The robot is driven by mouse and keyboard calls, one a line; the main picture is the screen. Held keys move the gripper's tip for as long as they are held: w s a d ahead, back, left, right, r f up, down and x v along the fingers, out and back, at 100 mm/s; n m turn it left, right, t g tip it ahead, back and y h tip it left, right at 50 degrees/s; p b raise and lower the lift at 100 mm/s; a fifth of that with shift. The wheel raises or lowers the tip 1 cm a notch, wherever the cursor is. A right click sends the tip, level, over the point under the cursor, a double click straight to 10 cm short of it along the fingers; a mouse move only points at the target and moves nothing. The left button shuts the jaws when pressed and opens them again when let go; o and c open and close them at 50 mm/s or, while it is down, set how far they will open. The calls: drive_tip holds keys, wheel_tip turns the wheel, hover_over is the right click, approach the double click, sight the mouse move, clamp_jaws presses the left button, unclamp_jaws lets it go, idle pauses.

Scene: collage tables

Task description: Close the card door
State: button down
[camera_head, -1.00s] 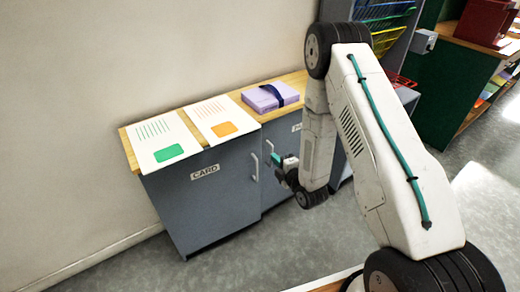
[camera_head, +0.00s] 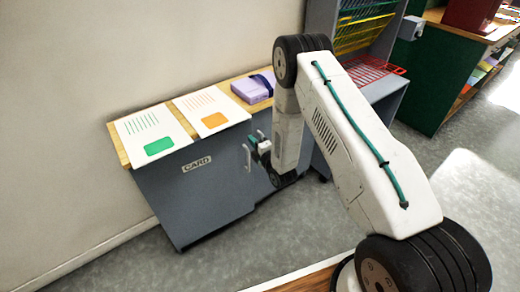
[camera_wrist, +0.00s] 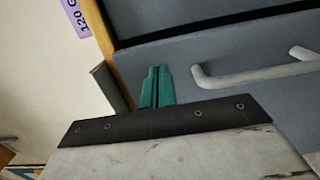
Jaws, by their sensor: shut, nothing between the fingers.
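The card door (camera_head: 190,205) is a grey-blue cabinet front marked CARD (camera_head: 197,164), with a pale bar handle (camera_head: 247,158) near its right edge. It looks close to the cabinet, but I cannot tell whether it is slightly ajar. My gripper (camera_head: 259,143) is just right of that handle in the head view, with green fingertips. In the wrist view my gripper's green fingers (camera_wrist: 157,86) are together and empty. A pale bar handle (camera_wrist: 255,73) on a grey panel (camera_wrist: 200,55) lies to their right, apart from them. Contact with the door is not visible.
The wooden top (camera_head: 120,147) carries a green-marked sheet (camera_head: 150,130), an orange-marked sheet (camera_head: 210,108) and a purple pack (camera_head: 252,88). A rack with a red wire tray (camera_head: 370,70) stands behind my arm. Grey floor (camera_head: 240,255) is open before the cabinet.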

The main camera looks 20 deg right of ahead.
drive_tip(key=shift+x, duration=0.85)
drive_tip(key=shift+w, duration=0.1)
